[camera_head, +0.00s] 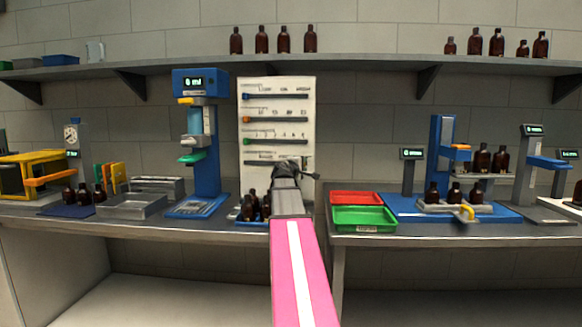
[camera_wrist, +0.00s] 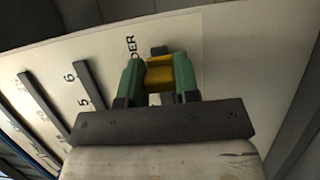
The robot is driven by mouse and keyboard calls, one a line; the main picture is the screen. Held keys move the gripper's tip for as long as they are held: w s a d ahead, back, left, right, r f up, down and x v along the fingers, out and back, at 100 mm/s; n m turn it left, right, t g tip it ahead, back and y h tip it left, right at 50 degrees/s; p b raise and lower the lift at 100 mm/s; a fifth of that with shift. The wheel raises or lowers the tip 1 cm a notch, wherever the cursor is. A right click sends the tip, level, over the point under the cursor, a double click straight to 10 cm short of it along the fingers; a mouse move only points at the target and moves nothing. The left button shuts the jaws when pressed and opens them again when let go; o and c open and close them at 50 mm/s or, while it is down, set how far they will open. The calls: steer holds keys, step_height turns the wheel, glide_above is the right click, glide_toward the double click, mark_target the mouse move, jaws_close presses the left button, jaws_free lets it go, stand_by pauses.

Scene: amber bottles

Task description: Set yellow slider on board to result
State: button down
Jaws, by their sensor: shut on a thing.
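The white board (camera_head: 275,107) stands upright against the back wall, with several dark horizontal slots. A blue slider (camera_head: 246,96), an orange slider (camera_head: 246,119) and a green slider (camera_head: 246,141) sit at the left ends of the upper slots. My gripper (camera_head: 288,170) is at the lowest slot and hides its right part. In the wrist view the green fingers of my gripper (camera_wrist: 159,84) are shut on the yellow slider (camera_wrist: 160,70). The numbers 5 and 6 show on the board (camera_wrist: 235,60) beside it. The slider's own reading is hidden.
A blue dispenser (camera_head: 203,140) with a display reading about 0 ml stands left of the board. Dark bottles (camera_head: 251,205) stand on the bench below my gripper. A red tray (camera_head: 356,197) and a green tray (camera_head: 364,218) lie to the right. A shelf (camera_head: 360,67) runs above.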

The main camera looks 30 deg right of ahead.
steer(key=shift+s+d, duration=0.25)
steer(key=shift+d, duration=0.05)
steer(key=c, duration=0.8)
jaws_free()
steer(key=shift+d, duration=0.1)
steer(key=shift+c, duration=0.2)
steer(key=v, duration=1.1)
steer(key=shift+f, duration=0.1)
